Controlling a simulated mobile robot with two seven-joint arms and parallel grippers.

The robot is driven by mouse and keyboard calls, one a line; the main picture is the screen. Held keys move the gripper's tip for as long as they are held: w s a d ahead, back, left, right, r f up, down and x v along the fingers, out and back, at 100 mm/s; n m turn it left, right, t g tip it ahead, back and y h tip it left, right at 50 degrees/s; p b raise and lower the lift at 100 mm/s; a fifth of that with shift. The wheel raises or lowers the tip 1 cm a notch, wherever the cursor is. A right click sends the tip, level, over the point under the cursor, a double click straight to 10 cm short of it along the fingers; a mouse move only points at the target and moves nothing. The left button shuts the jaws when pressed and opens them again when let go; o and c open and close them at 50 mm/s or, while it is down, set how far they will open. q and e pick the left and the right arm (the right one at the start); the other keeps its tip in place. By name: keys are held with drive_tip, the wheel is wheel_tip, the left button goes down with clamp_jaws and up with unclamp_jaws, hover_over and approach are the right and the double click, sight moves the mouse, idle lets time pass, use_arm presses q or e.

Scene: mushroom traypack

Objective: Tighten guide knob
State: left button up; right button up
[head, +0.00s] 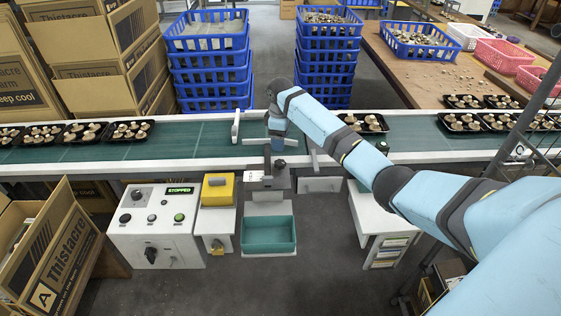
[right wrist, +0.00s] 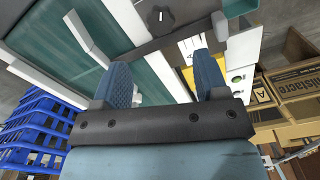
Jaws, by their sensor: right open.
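The guide knob (right wrist: 160,16) is a small dark lobed knob, seen beyond my fingertips at the top of the right wrist view. In the head view the dark knob (head: 279,163) sits on the grey bracket at the conveyor's near edge. My left gripper is in neither view.
The green conveyor belt (head: 190,145) carries mushroom trays (head: 363,123) on both sides. A control box (head: 155,222) reads STOPPED. A yellow box (head: 218,189) and a teal bin (head: 268,234) stand in front. Blue crate stacks (head: 209,75) rise behind the belt.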

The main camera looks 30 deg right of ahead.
sight(280, 162)
wheel_tip(280, 162, down, 10)
drive_tip(key=shift+r+b, duration=0.1)
drive_tip(key=shift+b, duration=0.2)
drive_tip(key=shift+c, duration=0.2)
drive_tip(key=c, duration=0.9)
